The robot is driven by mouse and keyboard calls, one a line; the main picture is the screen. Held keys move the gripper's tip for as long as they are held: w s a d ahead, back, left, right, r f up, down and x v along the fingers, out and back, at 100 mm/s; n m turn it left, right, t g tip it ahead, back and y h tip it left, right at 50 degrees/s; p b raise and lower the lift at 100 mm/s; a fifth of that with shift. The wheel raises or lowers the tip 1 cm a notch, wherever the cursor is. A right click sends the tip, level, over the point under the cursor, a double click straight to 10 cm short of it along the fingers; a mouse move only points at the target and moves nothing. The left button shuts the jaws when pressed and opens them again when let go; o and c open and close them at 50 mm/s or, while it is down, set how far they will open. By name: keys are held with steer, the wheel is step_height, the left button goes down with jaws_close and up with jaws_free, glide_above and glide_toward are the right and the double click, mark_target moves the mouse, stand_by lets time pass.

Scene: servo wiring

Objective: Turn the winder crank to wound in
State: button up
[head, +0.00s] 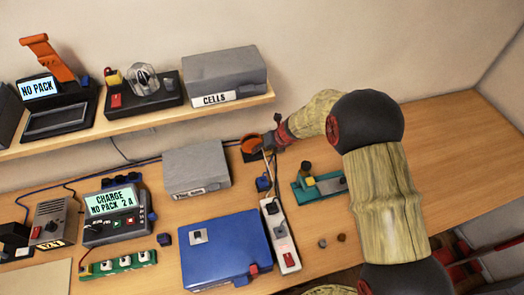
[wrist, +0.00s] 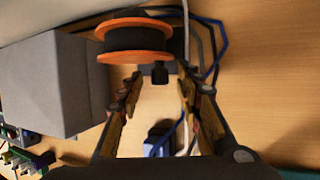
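The winder (head: 250,151) is an orange-rimmed reel at the back of the bench, partly hidden by my gripper (head: 268,142) in the head view. In the wrist view the winder (wrist: 137,42) shows as a dark drum between orange flanges. A small black crank knob (wrist: 160,74) sticks out just below its right side. My gripper (wrist: 159,88) is open, one finger on each side of the knob. I see gaps between the knob and both fingers. Whether the crank stands at wound in cannot be read.
A grey box (head: 196,168) stands left of the winder, close to my left finger in the wrist view (wrist: 45,85). A white power strip (head: 280,237), a blue case (head: 222,252) and a green fixture (head: 318,185) lie nearer. Cables run behind the reel. The right bench is mostly clear.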

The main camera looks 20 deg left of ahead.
steer(key=shift+c, duration=0.6)
steer(key=c, duration=0.8)
steer(key=shift+f+y+b, duration=0.2)
steer(key=shift+y+b, duration=0.1)
steer(key=shift+b, duration=0.1)
steer(key=f+g+y+b, duration=0.1)
steer(key=y+b, duration=0.1)
steer(key=b, duration=0.1)
steer(key=shift+m, duration=0.4)
steer(key=y+b, duration=0.1)
steer(key=f+m+g+y+b, duration=0.1)
steer(key=y+b, duration=0.1)
steer(key=g+y+b, duration=0.1)
steer(key=y, duration=0.1)
steer(key=shift+s+a+f+b, duration=0.15)
steer(key=shift+a+f+b, duration=0.1)
steer(key=shift+b, duration=0.1)
steer(key=y+b, duration=0.1)
steer(key=m+g+y+b, duration=0.1)
steer(key=b, duration=0.1)
steer(key=shift+s+a+f+g+y+b, duration=0.2)
steer(key=shift+a+g+y+b, duration=0.1)
steer(key=shift+s+a+r+m+y+b, duration=0.15)
steer(key=shift+m+y+b, duration=0.1)
steer(key=shift+y+b, duration=0.3)
steer(key=shift+a+f+m+y+b, duration=0.1)
steer(key=shift+m+y+b, duration=0.15)
steer(key=shift+y+b, duration=0.3)
steer(key=shift+r, duration=0.1)
